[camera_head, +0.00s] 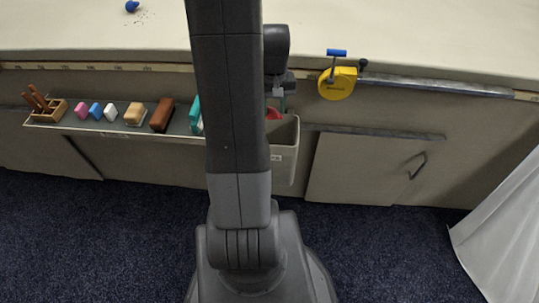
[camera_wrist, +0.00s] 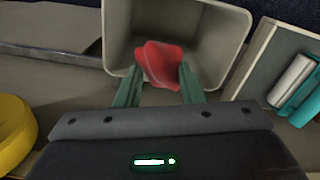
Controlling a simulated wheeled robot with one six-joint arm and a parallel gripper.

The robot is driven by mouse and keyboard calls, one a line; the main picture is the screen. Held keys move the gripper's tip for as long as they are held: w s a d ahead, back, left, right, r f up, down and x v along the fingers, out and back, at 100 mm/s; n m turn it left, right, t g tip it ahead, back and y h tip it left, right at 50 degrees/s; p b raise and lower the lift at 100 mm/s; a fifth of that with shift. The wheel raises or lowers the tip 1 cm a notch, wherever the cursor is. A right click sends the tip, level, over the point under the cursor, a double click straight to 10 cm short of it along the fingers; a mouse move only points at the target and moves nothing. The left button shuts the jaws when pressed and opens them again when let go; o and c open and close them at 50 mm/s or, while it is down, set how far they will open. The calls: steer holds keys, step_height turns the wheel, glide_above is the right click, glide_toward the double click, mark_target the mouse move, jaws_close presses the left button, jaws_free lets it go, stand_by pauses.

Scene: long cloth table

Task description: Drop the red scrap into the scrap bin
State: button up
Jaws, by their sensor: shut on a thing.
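The red scrap (camera_wrist: 162,62) is a crumpled piece between the two green fingers of my gripper (camera_wrist: 160,80) in the wrist view. My gripper is shut on it. The scrap lies over the open mouth of the scrap bin (camera_wrist: 228,25), a grey box with bare inner walls in view. In the head view the bin (camera_head: 284,160) hangs at the front of the table, and a little of the red scrap (camera_head: 273,114) shows at its mouth. My arm hides the bin's left part and most of my gripper there. How deep the scrap sits is unclear.
A shelf (camera_head: 130,128) left of the bin holds a wooden block with tools (camera_head: 45,106), coloured erasers, brushes and a teal item (camera_head: 196,115). A small blue thing (camera_head: 131,6) lies on the table.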

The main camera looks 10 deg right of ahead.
step_height(320, 180, down, 5)
steer(key=b, duration=0.3)
steer(key=shift+r, duration=0.1)
steer(key=o, duration=1)
steer(key=shift+o, duration=0.2)
steer(key=shift+r, duration=0.1)
step_height(320, 180, up, 14)
steer(key=p, duration=0.2)
steer(key=shift+p, duration=0.4)
steer(key=shift+f, duration=0.3)
